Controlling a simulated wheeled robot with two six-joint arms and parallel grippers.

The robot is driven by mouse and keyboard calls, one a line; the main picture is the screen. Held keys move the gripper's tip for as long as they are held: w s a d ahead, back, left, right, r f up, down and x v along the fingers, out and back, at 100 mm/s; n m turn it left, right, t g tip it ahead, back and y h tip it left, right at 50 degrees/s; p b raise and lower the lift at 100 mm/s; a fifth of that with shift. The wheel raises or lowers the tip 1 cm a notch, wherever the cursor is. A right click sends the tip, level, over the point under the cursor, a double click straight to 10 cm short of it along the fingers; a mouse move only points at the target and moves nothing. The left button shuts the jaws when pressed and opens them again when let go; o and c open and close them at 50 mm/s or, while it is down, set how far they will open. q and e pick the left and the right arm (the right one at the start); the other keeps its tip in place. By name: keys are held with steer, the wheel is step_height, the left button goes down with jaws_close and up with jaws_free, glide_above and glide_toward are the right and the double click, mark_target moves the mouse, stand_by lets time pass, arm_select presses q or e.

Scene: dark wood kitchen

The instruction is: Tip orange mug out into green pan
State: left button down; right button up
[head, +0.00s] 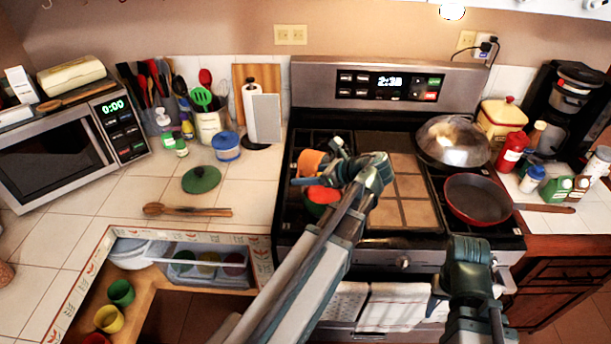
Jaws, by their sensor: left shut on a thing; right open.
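The orange mug (309,163) is at the left side of the stove, tilted. My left gripper (325,164) is shut on it and holds it above the green pan (313,209). The pan stands on the left burners, mostly hidden behind my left gripper and arm. Something red (322,194) shows at the pan's opening; I cannot tell whether it is contents or the pan's inside. The mug's inside is not visible. My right gripper (466,296) is open and empty in front of the stove, below the red frying pan.
A red frying pan (478,199) and a domed metal lid (452,141) sit on the right burners. A green lid (201,179) and wooden spoons (187,210) lie on the left counter. An open drawer below holds cups (121,292) and a clear bin (208,266).

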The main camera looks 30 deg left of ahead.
arm_select(q)
steer(key=shift+d+r+y+b, duration=0.15)
steer(key=shift+d+y+b, duration=0.15)
steer(key=shift+y+b, duration=0.7)
steer(key=shift+b, duration=0.3)
steer(key=shift+d+y+b, duration=0.2)
steer(key=shift+y+b, duration=0.2)
steer(key=shift+b, duration=0.4)
steer(key=shift+d+r+y+b, duration=0.15)
steer(key=shift+y+b, duration=0.15)
steer(key=shift+b, duration=0.15)
steer(key=shift+r, duration=0.1)
